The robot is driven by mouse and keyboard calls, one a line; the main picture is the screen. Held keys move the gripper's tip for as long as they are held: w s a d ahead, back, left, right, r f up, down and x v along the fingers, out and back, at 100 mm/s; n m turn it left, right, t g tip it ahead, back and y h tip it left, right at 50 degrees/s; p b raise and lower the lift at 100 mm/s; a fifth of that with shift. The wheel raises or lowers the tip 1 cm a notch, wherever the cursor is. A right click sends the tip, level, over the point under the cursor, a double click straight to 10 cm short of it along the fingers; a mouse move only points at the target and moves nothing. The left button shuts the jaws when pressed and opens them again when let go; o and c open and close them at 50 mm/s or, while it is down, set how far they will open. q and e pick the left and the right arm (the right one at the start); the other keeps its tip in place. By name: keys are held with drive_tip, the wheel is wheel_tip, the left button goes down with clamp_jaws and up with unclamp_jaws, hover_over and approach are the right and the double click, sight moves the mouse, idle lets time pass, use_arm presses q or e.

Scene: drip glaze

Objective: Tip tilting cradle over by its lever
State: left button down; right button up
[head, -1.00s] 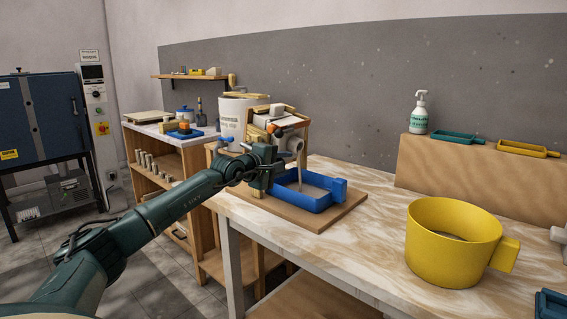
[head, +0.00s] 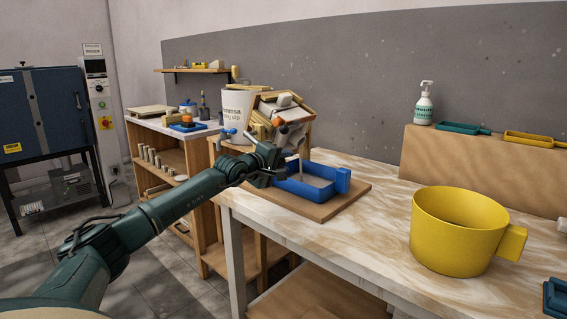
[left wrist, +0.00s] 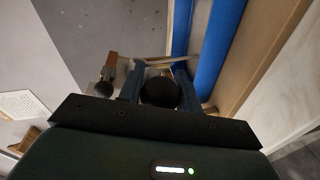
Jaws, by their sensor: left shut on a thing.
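The tilting cradle (head: 285,108), a wooden frame holding a pale vessel and an orange part, stands at the back left of the table and leans over. My left gripper (head: 272,165) is just in front of and below it. In the left wrist view a round black knob (left wrist: 160,93) sits between the fingers, which are shut on it; it appears to be the lever's end. My right gripper is out of view.
The tray rests on a brown board (head: 335,208). A large yellow mug (head: 455,235) stands on the table at right. The table's middle is clear.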

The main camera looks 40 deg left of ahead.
use_arm(q)
drive_tip(key=shift+f, duration=0.4)
drive_tip(key=c, duration=1.4)
unclamp_jaws()
drive_tip(key=o, duration=0.4)
drive_tip(key=shift+r, duration=0.25)
drive_tip(key=shift+s, duration=0.1)
drive_tip(key=s+r+b, duration=0.2)
drive_tip(key=s+b, duration=0.3)
drive_tip(key=s, duration=0.7)
drive_tip(key=shift+s+r, duration=0.2)
drive_tip(key=shift+s, duration=0.2)
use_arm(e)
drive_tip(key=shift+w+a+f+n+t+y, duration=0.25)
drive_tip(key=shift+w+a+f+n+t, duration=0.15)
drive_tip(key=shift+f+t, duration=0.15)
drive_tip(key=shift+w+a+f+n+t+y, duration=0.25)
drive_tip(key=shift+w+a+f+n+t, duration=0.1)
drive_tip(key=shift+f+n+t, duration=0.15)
